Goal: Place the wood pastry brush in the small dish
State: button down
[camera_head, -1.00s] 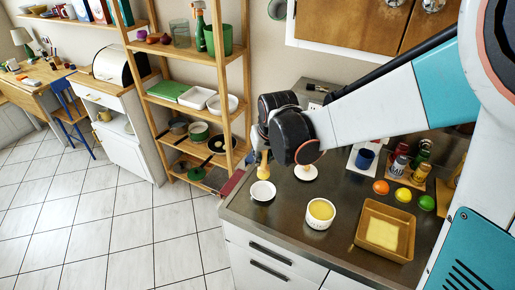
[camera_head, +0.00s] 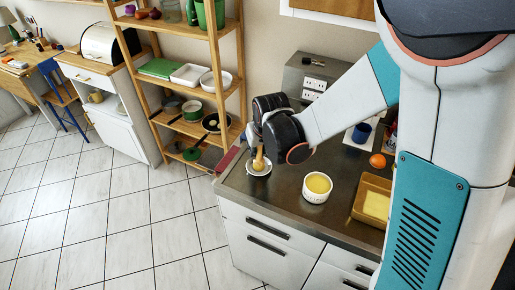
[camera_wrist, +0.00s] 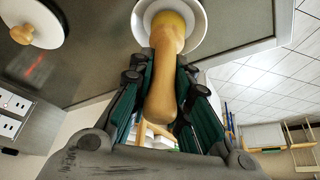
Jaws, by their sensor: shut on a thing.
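The wood pastry brush (camera_wrist: 163,85) is held between the fingers of my gripper (camera_wrist: 160,95), with its yellow head pointing into the small dish. The small dish (camera_wrist: 198,35) is white and round and shows around the brush head in the wrist view. In the head view, the brush (camera_head: 259,160) stands roughly upright over the small dish (camera_head: 258,172), at the left end of the counter. My gripper (camera_head: 257,148) is just above the dish. I cannot tell whether the brush head touches the dish bottom.
A white ramekin with yellow contents (camera_head: 318,187) stands right of the dish. A tan square tray (camera_head: 362,215) and an orange (camera_head: 377,161) are further right. A white round lid with a wooden knob (camera_wrist: 52,28) lies nearby. The counter's left edge is close to the dish.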

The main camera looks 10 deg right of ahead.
jog(key=c, duration=1.5)
grip_release()
jog(key=shift+f, duration=0.15)
jog(key=a+p+v, duration=0.1)
jog(key=p+v, duration=0.2)
jog(key=v, duration=0.8)
jog(key=shift+s+d+r+m+t+h, duration=0.15)
jog(key=shift+s+d+r+m+t, duration=0.25)
jog(key=shift+s+d+r, duration=2.1)
jog(key=shift+s+d+r+m+t+h, duration=0.1)
jog(key=shift+s+d+r+m+t, duration=0.3)
jog(key=shift+s+d+r, duration=2.1)
jog(key=shift+s+d+r+m+t+h, duration=0.3)
jog(key=shift+s+d, duration=0.85)
jog(key=shift+s, duration=3.05)
jog(key=shift+f, duration=0.1)
